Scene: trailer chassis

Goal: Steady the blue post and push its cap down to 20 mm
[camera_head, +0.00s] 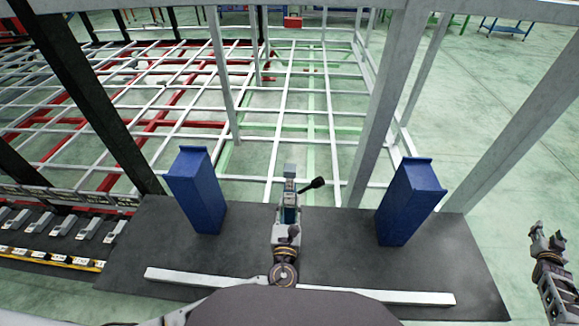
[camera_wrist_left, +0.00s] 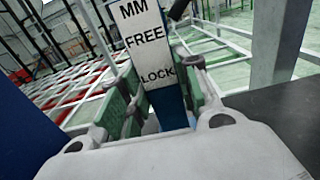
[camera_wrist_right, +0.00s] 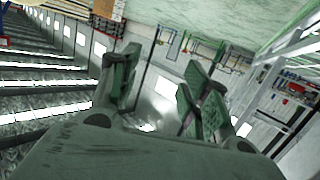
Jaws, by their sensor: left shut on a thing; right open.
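The slim blue post (camera_head: 290,200) stands at the middle of the dark table, with a grey cap (camera_head: 289,171) on top. A dark lever with a black knob (camera_head: 317,183) sticks out to its right. My left gripper (camera_head: 288,217) is shut on the post below the cap. In the left wrist view the post (camera_wrist_left: 170,108) is between the green finger pads, with a white label (camera_wrist_left: 148,45) reading "MM", "FREE", "LOCK". My right gripper (camera_head: 546,243) is open and empty, off the table's right side; its spread fingers show in the right wrist view (camera_wrist_right: 158,95).
Two larger blue blocks (camera_head: 196,190) (camera_head: 408,202) stand left and right of the post on the dark table (camera_head: 340,240). A white bar (camera_head: 210,279) lies along the table's front. Grey frame uprights (camera_head: 385,100) rise behind the table. Several parts (camera_head: 60,225) sit at far left.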

